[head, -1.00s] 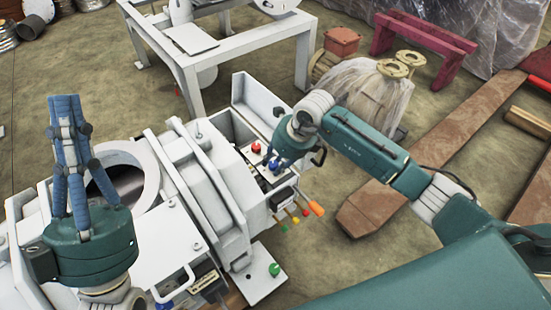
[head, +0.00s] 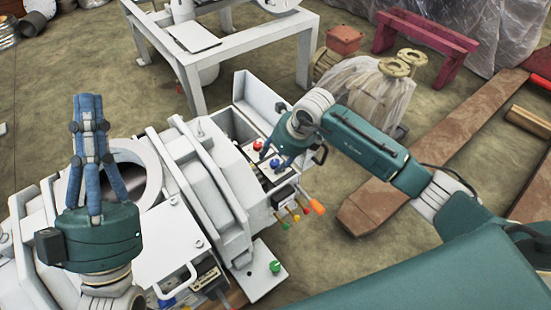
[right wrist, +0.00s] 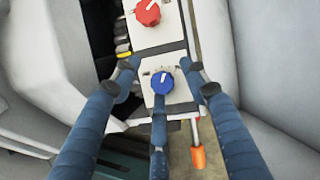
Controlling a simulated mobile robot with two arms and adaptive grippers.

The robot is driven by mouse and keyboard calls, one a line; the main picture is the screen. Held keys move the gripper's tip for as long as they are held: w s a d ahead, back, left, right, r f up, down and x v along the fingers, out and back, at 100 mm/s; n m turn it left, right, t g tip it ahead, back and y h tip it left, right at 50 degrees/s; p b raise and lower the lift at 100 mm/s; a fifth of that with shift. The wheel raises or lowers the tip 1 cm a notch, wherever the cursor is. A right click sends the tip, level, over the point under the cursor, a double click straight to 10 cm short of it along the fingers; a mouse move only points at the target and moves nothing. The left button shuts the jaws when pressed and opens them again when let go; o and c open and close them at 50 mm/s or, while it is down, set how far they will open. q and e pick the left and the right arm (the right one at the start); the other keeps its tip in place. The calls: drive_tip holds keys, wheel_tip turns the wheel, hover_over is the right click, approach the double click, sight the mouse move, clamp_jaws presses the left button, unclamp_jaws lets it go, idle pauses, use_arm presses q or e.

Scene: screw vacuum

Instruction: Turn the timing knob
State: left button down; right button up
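A machine control panel (right wrist: 168,110) holds a blue knob (right wrist: 162,83) and a red knob (right wrist: 148,12), each with a white pointer mark. I cannot tell from labels which is the timing knob. In the head view the red knob (head: 257,145) shows beside my right gripper (head: 276,155), while the blue knob sits by its fingers. In the right wrist view my right gripper (right wrist: 160,80) is open, its blue fingers spread around the blue knob with gaps visible. My left gripper (head: 90,110) points up at the left, away from the panel; its fingers look close together.
An orange-tipped lever (head: 316,207) and smaller colored levers stick out below the panel. A green knob (head: 275,266) sits on a lower plate. The raised white lid (head: 262,98) stands behind the panel. A white frame table (head: 225,50) is farther back.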

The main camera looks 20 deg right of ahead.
drive_tip(key=shift+s+f, duration=0.1)
drive_tip(key=shift+s, duration=0.05)
drive_tip(key=v, duration=1.2)
idle(0.4)
